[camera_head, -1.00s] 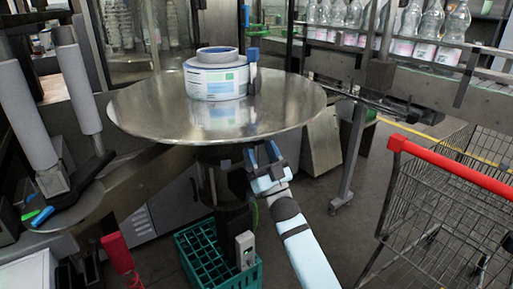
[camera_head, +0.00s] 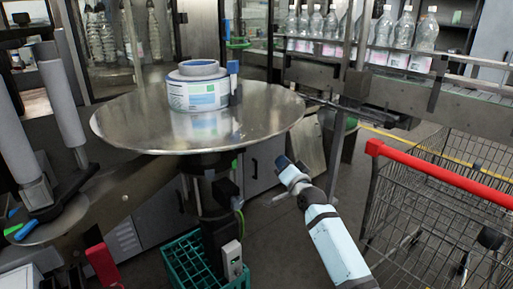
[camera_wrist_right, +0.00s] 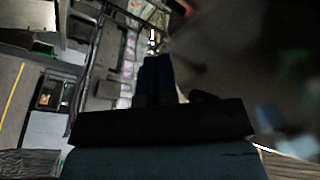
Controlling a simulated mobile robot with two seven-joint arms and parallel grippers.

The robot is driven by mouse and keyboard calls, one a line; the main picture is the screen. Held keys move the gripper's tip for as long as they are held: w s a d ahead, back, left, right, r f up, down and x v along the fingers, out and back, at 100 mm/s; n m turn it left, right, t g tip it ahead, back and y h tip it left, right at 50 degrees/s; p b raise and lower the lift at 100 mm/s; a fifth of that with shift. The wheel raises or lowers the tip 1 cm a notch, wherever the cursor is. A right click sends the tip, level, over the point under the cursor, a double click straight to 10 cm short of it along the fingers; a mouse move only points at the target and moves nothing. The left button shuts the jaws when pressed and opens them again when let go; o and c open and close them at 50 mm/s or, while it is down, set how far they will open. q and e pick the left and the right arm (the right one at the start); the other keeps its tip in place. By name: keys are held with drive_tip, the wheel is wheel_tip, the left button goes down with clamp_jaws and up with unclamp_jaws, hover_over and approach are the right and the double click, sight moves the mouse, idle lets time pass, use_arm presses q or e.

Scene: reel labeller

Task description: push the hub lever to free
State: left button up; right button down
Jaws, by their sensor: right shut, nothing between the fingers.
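The reel (camera_head: 198,96), white with a blue and green label, lies flat on the round metal disc (camera_head: 130,123), around a grey hub (camera_head: 199,68). My right gripper (camera_head: 282,163) is shut and empty, below and right of the disc's right edge, apart from the lever. Its dark blue fingertips (camera_wrist_right: 158,75) are together in the right wrist view, where the lever cannot be made out. My left gripper is not in view.
A shopping cart with a red handle (camera_head: 440,170) stands at the right. A conveyor (camera_head: 400,95) with several clear bottles runs behind. A green crate (camera_head: 180,262) stands on the floor below the disc. Grey rollers (camera_head: 62,100) stand at the left.

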drive_tip(key=s+d+r+n+g+y+p, duration=0.1)
drive_tip(key=s+d+r+g+y, duration=0.1)
drive_tip(key=s+r+g+y, duration=0.35)
drive_tip(key=s+d+r+n+g+y+p, duration=0.1)
drive_tip(key=s+d+r+g+y, duration=0.2)
drive_tip(key=g+y, duration=0.45)
use_arm(q)
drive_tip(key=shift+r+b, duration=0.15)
drive_tip(key=shift+b, duration=0.4)
use_arm(e)
drive_tip(key=w+a+g+h, duration=0.1)
drive_tip(key=w+a+h, duration=0.1)
drive_tip(key=a, duration=1.1)
drive_tip(key=shift+a+r, duration=0.15)
drive_tip(key=shift+r, duration=0.2)
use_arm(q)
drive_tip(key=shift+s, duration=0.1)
use_arm(e)
drive_tip(key=shift+s, duration=0.1)
